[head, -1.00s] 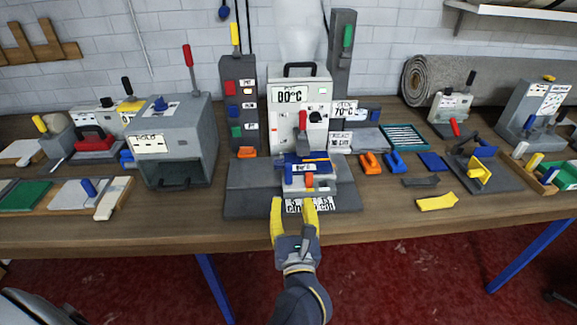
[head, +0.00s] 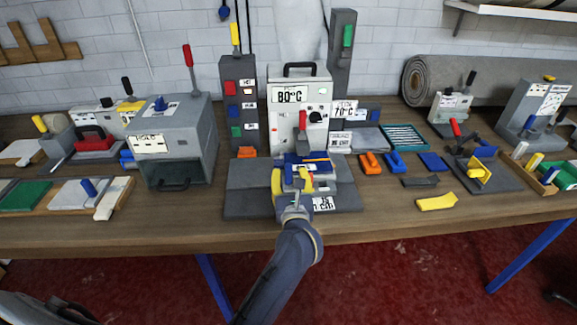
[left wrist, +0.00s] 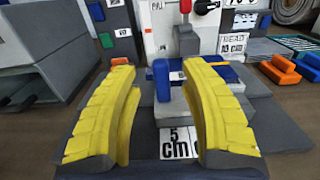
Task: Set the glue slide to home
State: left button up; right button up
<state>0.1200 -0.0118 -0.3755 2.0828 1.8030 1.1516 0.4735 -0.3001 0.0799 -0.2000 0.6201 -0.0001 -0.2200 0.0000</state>
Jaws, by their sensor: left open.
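The grey glue machine (head: 316,90) with an 80°C display stands at the back centre of the bench. At its front is a low slide assembly with a blue top (head: 318,160). An upright blue handle (left wrist: 162,80) on a grey block shows in the left wrist view; which part is the glue slide is not labelled legibly. My left gripper (head: 292,182) is open over the front of this assembly. In the left wrist view its yellow fingers (left wrist: 160,75) stand on either side of the blue handle, with gaps visible. My right gripper is out of view.
A "5 cm" label (left wrist: 178,143) lies on the grey base plate (head: 246,203). A grey box press (head: 180,150) stands left. Orange (head: 370,163) and blue clips lie right, with a yellow piece (head: 436,202) on open bench. A rolled rug lies behind.

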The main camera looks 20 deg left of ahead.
aim_at(288, 168)
pick_arm(q)
jog(key=shift+x, duration=2.45)
jog(key=shift+c, duration=0.4)
grip_shut()
